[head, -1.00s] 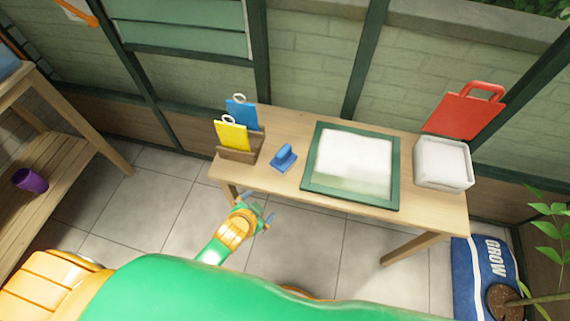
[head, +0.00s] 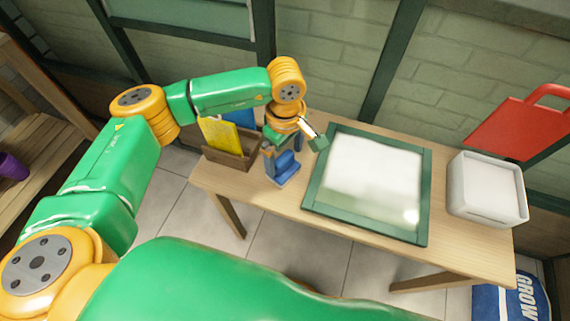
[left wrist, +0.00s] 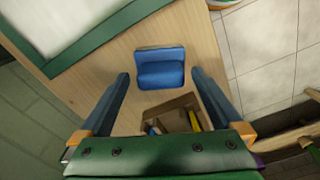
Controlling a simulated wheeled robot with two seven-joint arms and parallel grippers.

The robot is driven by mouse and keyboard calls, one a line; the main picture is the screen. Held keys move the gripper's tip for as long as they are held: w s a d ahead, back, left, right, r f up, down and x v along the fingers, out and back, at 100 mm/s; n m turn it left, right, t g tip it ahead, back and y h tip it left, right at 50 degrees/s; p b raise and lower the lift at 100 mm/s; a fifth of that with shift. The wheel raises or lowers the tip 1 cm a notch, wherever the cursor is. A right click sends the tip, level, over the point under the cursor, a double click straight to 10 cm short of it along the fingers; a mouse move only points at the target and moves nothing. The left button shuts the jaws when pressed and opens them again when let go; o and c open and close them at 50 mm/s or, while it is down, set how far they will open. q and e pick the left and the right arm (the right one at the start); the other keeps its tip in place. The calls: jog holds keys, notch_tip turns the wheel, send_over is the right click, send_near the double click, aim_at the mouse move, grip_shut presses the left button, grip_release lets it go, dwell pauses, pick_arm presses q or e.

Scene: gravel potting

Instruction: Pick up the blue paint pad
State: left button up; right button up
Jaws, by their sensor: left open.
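The blue paint pad (head: 283,167) lies on the wooden table, between the wooden holder and the green-framed panel. It also shows in the left wrist view (left wrist: 161,70), upper middle, beyond and between the fingertips. My left gripper (head: 283,150) points down over the pad and partly hides it in the head view. In the left wrist view its two blue fingers (left wrist: 164,78) stand wide apart, open, with the pad not gripped. How high the fingers are above the table is hard to tell. My right gripper is not in view.
The wooden holder (head: 224,158) with a yellow card (head: 222,135) and a blue card stands close to the left of the pad. The green-framed panel (head: 426,190) lies close to its right. A white bin (head: 487,187) and red bag (head: 520,128) are farther right.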

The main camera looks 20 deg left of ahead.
aim_at(283, 166)
pick_arm(q)
jog(key=f, duration=0.5)
jog(key=shift+w+a+f, duration=0.1)
jog(key=shift+a, duration=0.15)
jog(key=c, duration=1.2)
jog(key=shift+o, duration=0.2)
jog(key=shift+r, duration=0.55)
jog(key=s+d+r, duration=0.2)
jog(key=s+r, duration=1)
jog(key=s, duration=0.1)
jog(key=shift+s+d, duration=0.4)
jog(key=o, duration=0.7)
jog(key=c, duration=0.4)
